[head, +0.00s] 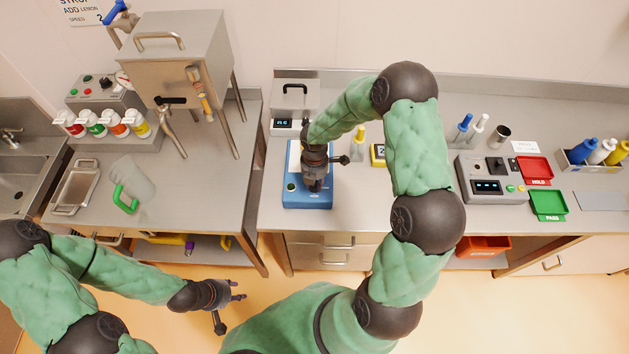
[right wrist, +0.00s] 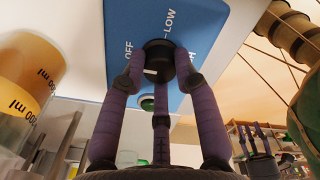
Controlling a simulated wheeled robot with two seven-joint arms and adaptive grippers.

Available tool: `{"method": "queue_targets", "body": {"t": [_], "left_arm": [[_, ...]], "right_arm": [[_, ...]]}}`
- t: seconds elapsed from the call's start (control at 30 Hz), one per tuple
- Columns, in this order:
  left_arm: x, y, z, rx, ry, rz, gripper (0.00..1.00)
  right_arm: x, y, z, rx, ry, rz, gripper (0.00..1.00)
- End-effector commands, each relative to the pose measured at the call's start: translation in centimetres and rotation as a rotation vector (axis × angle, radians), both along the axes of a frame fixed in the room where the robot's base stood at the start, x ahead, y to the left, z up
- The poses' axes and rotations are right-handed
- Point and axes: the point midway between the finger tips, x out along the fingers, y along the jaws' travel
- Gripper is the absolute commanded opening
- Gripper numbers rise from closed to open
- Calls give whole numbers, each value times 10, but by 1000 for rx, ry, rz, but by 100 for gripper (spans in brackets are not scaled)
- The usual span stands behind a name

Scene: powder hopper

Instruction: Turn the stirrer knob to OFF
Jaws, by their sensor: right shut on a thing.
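The blue stirrer (head: 308,201) stands on the middle counter, with a white top and a small green spot on its front left. My right gripper (head: 317,186) is over its front and hides the knob in the head view. In the right wrist view the black stirrer knob (right wrist: 158,58) sits between the purple fingers of my right gripper (right wrist: 160,75), which are shut on it. OFF is printed left of the knob, LOW above it, and a partly covered label right of it. A white mark shows on the knob's lower left. My left gripper (head: 236,296) is open and empty over the floor.
A balance (head: 291,122) stands behind the stirrer, and a yellow-capped bottle (head: 358,139) and yellow timer (head: 378,154) stand to its right. A steel hopper (head: 178,60) and a green-handled jug (head: 131,182) are on the left table. A grey control box (head: 488,182) stands further right.

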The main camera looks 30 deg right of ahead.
Motion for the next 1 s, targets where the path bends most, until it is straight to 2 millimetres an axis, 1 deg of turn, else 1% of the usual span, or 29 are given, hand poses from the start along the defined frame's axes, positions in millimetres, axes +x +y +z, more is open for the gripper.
{"method": "queue_targets", "body": {"t": [0.03, 0.1, 0.43, 0.57, 0.67, 0.9, 1.0], "left_arm": [[0, 0, 0, 0, 0, 0, 40], [0, 0, 0, 0, 0, 0, 40], [0, 0, 0, 0, 0, 0, 40], [0, 0, 0, 0, 0, 0, 40], [0, 0, 0, 0, 0, 0, 40], [0, 0, 0, 0, 0, 0, 40], [0, 0, 0, 0, 0, 0, 40]], "right_arm": [[1, 0, 1, -1, -3, 0, 40], [1, 0, 1, 0, -3, 0, 55], [0, 0, 1, -1, -1, 0, 55], [1, 0, 10, -1, -2, 0, 55], [1, 0, 25, -1, -5, -1, 55], [1, 0, 73, -2, -6, 0, 55], [2, 0, 91, -2, -6, -1, 55]]}}
